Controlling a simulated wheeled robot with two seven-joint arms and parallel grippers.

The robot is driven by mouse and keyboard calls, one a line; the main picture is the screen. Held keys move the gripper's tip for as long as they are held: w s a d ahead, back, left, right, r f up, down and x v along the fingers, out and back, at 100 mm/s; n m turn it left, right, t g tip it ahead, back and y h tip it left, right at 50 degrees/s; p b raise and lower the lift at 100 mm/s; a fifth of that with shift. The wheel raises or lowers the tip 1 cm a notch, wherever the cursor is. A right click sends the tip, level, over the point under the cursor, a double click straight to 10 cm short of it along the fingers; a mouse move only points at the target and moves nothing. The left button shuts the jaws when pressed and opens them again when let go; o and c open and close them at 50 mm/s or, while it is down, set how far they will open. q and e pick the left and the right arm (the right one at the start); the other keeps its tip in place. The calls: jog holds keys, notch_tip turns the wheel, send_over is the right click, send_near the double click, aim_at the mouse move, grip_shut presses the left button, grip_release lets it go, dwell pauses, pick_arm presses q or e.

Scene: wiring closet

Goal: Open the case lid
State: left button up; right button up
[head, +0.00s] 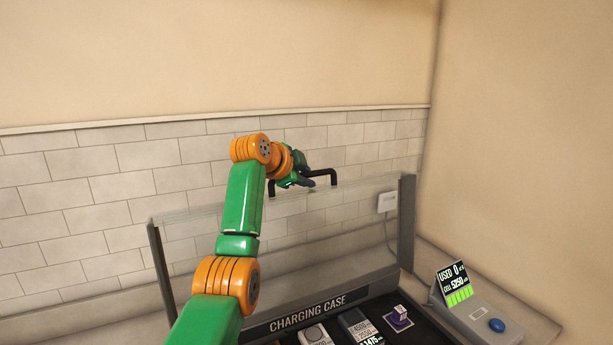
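The charging case (385,289) stands on the counter at the lower middle, its name on a dark strip. Its clear lid (345,226) with dark side rails stands raised, tilted up in front of the tiled wall. My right gripper is not in view.
Inside the case are several devices, among them a purple piece (398,320) and a grey meter (358,325). A grey unit (484,318) with a green-lit display and blue button stands to the right. A white wall box (387,202) shows behind the lid.

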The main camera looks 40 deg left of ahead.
aim_at(292, 197)
pick_arm(q)
jog(key=shift+s+d+r+b, duration=0.15)
jog(key=shift+s+b, duration=0.85)
jog(key=shift+b, duration=0.25)
jog(key=b+v, duration=0.1)
jog(key=v, duration=0.4)
jog(key=shift+w+r, duration=0.15)
jog(key=shift+d+r, duration=0.1)
jog(key=shift+r, duration=0.15)
jog(key=shift+f, duration=0.1)
